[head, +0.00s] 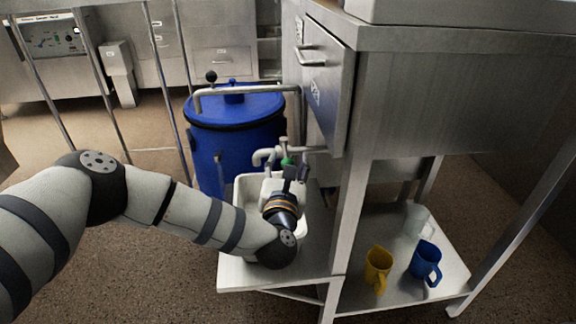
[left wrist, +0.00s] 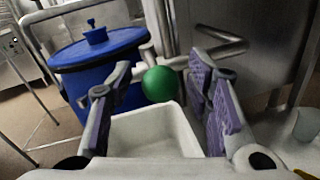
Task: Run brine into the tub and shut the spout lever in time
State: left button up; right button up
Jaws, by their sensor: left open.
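The white tub (head: 240,192) stands on the low metal shelf, below the grey spout (head: 264,156). In the left wrist view the visible inside of the tub (left wrist: 150,132) looks pale. I see no stream and cannot tell any brine level. The spout lever has a green ball knob (head: 287,161). In the left wrist view the knob (left wrist: 163,84) shows between the fingers of my left gripper (left wrist: 161,72). The left gripper (head: 294,173) is open above the tub, and I cannot tell whether a finger touches the knob. My right gripper is not in view.
A blue lidded barrel (head: 235,135) stands behind the tub. A metal cabinet with a drawer (head: 328,85) rises to the right. A yellow jug (head: 377,265), a blue jug (head: 425,262) and a pale translucent cup (head: 418,219) stand on the lower shelf (head: 400,290).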

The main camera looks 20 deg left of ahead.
pick_arm(q)
grip_shut()
